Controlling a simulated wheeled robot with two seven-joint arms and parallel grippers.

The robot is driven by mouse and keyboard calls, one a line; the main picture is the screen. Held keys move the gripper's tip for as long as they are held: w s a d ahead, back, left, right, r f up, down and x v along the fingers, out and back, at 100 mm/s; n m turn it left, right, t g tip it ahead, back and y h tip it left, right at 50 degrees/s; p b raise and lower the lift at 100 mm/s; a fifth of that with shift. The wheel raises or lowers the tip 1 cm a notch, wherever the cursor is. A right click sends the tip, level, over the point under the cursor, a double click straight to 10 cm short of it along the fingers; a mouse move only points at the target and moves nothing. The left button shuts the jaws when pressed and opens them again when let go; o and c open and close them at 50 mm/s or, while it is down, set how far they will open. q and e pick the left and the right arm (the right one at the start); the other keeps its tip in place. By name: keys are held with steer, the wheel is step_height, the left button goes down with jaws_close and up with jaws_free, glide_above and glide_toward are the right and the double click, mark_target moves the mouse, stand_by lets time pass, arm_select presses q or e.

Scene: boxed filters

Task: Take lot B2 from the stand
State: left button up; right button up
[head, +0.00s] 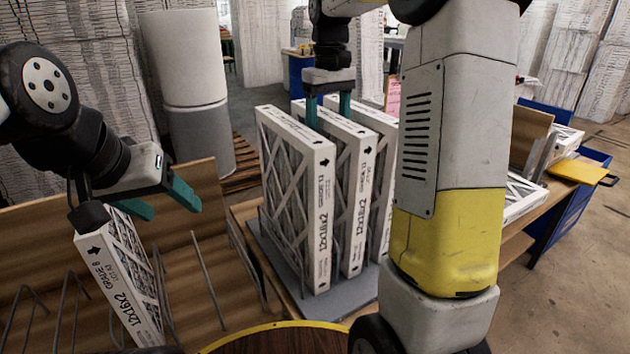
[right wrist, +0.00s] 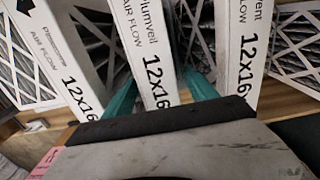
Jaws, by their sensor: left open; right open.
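Three white-framed boxed filters stand upright side by side on a grey slotted stand (head: 352,298): a left one (head: 322,215), a middle one (head: 357,205) and a right one (head: 383,190). Their edges read 12x16x2; I cannot read a lot mark. My right gripper (head: 328,108) is open, pointing down at the far top end of the middle filter. In the right wrist view its teal fingers (right wrist: 158,95) lie on either side of a filter marked Plumveil (right wrist: 150,45). My left gripper (head: 160,201) is open and empty, left of the stand.
Another filter (head: 118,280), marked Grade B, leans among wire dividers (head: 208,280) at the left, beneath my left gripper. My right arm hides the area right of the stand. More filters (head: 520,198) lie on a bench there, near a blue bin (head: 590,200).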

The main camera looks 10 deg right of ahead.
step_height(320, 180, down, 3)
steer(key=shift+w+f, duration=0.15)
steer(key=shift+f, duration=0.05)
steer(key=shift+c, duration=0.3)
jaws_close()
